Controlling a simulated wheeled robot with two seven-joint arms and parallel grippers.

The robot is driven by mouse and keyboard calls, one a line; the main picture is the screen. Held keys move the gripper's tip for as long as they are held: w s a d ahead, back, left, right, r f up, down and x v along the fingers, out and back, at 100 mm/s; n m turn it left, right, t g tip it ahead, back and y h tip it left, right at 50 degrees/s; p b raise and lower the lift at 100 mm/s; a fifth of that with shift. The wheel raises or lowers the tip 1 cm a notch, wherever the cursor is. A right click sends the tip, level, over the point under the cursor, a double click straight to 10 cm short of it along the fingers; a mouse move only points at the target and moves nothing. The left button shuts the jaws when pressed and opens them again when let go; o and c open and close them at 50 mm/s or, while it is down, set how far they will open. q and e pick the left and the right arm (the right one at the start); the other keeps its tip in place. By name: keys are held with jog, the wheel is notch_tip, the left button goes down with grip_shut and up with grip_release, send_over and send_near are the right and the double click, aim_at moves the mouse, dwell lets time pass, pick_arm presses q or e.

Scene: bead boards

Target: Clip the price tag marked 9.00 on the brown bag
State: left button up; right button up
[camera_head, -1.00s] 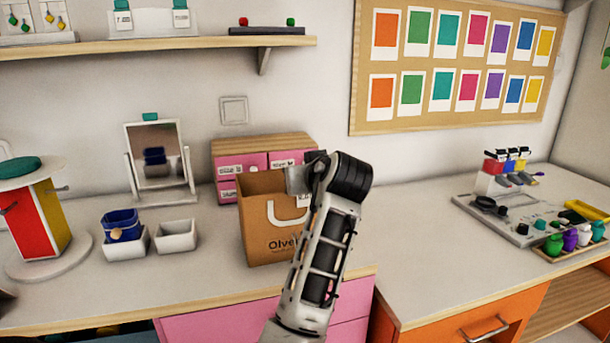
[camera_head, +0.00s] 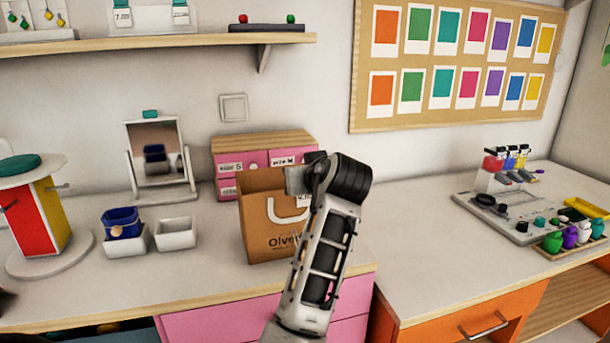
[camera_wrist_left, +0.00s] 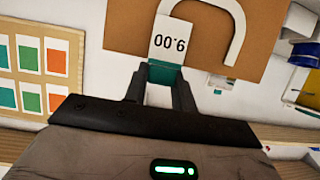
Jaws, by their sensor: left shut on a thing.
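The brown bag (camera_head: 262,220) stands upright on the counter in the head view, with a white handle and dark lettering on its front. My left gripper (camera_head: 303,180) is at its upper right edge. In the left wrist view the gripper (camera_wrist_left: 160,86) is shut on the teal clip (camera_wrist_left: 165,73) of a white price tag (camera_wrist_left: 169,40) that reads 9.00, upside down there. The tag overlaps the bag (camera_wrist_left: 205,55) beside its white handle (camera_wrist_left: 238,42). I cannot tell whether the clip touches the bag. My right gripper is not in view.
Pink drawers (camera_head: 232,162) stand behind the bag. To its left are two white trays (camera_head: 176,234), one holding a blue pouch (camera_head: 122,222), and a mirror (camera_head: 157,150). A rack with teal-clipped tags (camera_head: 150,15) is on the shelf. Counter is clear in front of the trays.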

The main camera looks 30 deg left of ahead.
pick_arm(q)
jog(key=o, duration=1.4)
notch_tip(320, 180, up, 6)
jog(key=p, duration=0.5)
jog(key=shift+f, duration=0.15)
jog(key=shift+r, duration=1.2)
